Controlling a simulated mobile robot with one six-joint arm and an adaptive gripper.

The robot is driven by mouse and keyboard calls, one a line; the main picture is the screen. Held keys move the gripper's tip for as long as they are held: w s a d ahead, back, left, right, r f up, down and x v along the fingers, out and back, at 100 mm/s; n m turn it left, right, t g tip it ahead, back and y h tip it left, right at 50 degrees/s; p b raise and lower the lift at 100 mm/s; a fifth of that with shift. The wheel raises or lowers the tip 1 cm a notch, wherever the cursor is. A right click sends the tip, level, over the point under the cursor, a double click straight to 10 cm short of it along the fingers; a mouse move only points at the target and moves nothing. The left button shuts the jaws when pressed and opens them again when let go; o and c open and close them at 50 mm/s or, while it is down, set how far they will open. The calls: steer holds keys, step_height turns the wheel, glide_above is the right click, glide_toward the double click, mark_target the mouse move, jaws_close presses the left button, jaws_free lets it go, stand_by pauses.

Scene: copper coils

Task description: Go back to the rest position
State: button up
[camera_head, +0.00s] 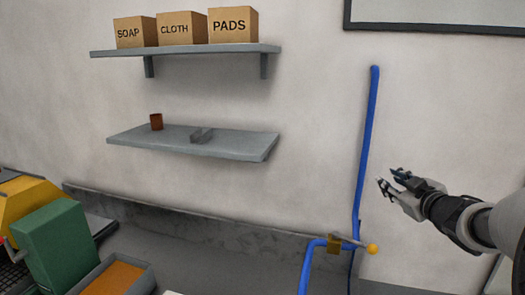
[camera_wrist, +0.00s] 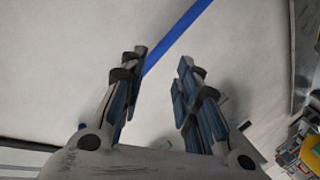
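My gripper (camera_head: 388,180) is at the right of the head view, in front of the wall and to the right of the blue pipe. In the wrist view my gripper (camera_wrist: 162,68) has its two fingers spread apart with nothing between them. The blue pipe (camera_head: 367,135) runs up the wall behind; it also shows beyond the fingers in the wrist view (camera_wrist: 175,35). No contact between gripper and pipe shows.
Two grey shelves hang at left: the upper (camera_head: 190,50) bears boxes marked SOAP, CLOTH and PADS; the lower (camera_head: 230,148) bears a brown cup (camera_head: 156,121) and a grey holder (camera_head: 201,135). A yellow-tipped valve handle (camera_head: 372,249) sticks out below my gripper. A green block (camera_head: 58,248) stands lower left.

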steer(key=s+a+r+m+g+h, duration=0.1)
steer(key=s+a+m+g+h, duration=0.3)
steer(key=s, duration=0.7)
steer(key=s+a+f+m+g+y, duration=0.1)
steer(key=s+a+f, duration=0.3)
steer(key=s, duration=0.5)
steer(key=s+a+f+m+g+y, duration=0.1)
steer(key=s+a+f+g, duration=0.3)
steer(key=s, duration=0.6)
steer(key=s+a+f+g, duration=0.2)
steer(key=s+a+f, duration=0.3)
steer(key=s+a, duration=0.3)
steer(key=shift+s+m+y, duration=0.4)
steer(key=shift+s, duration=0.3)
steer(key=shift+f, duration=0.1)
